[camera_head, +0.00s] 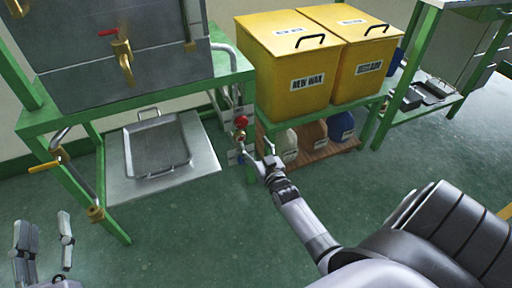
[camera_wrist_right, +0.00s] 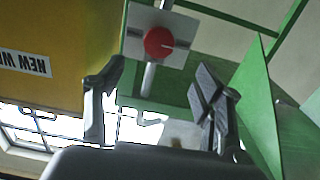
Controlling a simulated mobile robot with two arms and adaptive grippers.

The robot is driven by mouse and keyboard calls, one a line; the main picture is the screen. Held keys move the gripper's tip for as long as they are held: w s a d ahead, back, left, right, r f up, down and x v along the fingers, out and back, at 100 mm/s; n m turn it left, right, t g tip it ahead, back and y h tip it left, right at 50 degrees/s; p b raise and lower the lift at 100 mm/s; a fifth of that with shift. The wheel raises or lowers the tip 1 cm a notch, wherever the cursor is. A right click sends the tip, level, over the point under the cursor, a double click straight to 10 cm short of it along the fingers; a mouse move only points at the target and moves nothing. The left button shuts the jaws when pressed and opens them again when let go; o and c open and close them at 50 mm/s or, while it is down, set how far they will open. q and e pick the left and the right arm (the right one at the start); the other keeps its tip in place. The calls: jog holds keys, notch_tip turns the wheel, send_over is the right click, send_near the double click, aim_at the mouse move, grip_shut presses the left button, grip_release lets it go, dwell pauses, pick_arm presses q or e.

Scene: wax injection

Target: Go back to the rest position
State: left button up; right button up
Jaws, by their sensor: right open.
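My right gripper (camera_head: 268,162) is in front of the green frame post, just right of and below a red round knob (camera_head: 241,121). In the right wrist view my right gripper (camera_wrist_right: 160,85) has its fingers spread wide with nothing between them. The red knob also shows there on a light plate (camera_wrist_right: 178,24), beyond the fingertips and apart from them. My left gripper (camera_head: 43,222) is at the lower left of the head view, over the floor, with its fingers apart and empty.
A grey machine (camera_head: 80,62) with a brass tap (camera_head: 122,62) stands on a green frame (camera_head: 190,88). Below it a metal tray (camera_head: 183,157) sits on a plate. Yellow wax bins (camera_head: 270,75) stand to the right, above several jugs (camera_head: 341,126). Green floor (camera_head: 190,235) is clear in front.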

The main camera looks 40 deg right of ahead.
jog(key=shift+s, duration=0.3)
jog(key=shift+a, duration=0.1)
